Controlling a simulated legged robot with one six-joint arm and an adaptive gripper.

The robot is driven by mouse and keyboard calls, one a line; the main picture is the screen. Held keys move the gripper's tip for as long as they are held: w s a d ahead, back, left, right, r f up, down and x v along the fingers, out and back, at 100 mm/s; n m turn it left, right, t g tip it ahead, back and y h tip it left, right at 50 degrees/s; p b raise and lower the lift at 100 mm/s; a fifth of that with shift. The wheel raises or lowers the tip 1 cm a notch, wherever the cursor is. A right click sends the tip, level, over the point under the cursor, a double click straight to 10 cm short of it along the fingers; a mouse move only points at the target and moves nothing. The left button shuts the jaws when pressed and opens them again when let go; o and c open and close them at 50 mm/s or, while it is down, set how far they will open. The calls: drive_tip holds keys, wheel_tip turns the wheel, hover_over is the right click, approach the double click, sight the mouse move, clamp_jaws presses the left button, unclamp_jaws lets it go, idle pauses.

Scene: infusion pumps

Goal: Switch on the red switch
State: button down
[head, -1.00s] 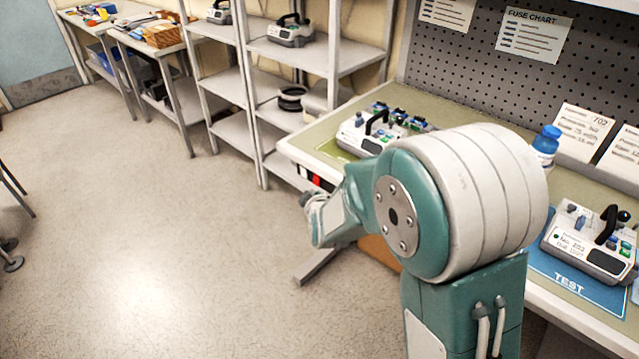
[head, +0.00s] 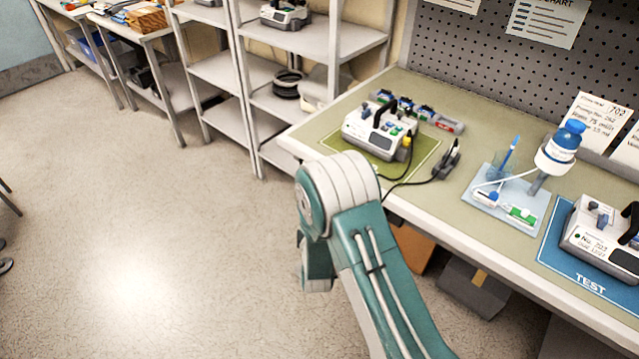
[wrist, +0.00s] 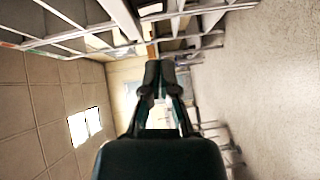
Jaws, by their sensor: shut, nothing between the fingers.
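No red switch shows clearly in either current view. The bench front edge near its left corner is partly hidden behind my arm in the head view. My gripper (wrist: 158,76) is in the wrist view, its two dark fingertips together with nothing between them. It points into open room, with shelving along the top of the turned picture and floor at the right. In the head view only my arm shows, left of the bench front; the gripper itself is not visible there.
The bench (head: 455,232) carries a pump (head: 380,128) on a green mat, an infusion set (head: 508,205) on a pale tray, and another pump (head: 605,235) on a blue TEST mat (head: 575,255). A shelf rack (head: 312,72) stands behind. The floor (head: 150,230) at left is clear.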

drive_tip(key=shift+d, duration=0.1)
drive_tip(key=w+d+f, duration=0.1)
drive_tip(key=w, duration=1.2)
drive_tip(key=shift+f, duration=0.2)
drive_tip(key=shift+w+d+f, duration=0.1)
drive_tip(key=shift+w+d, duration=0.1)
drive_tip(key=shift+w, duration=0.05)
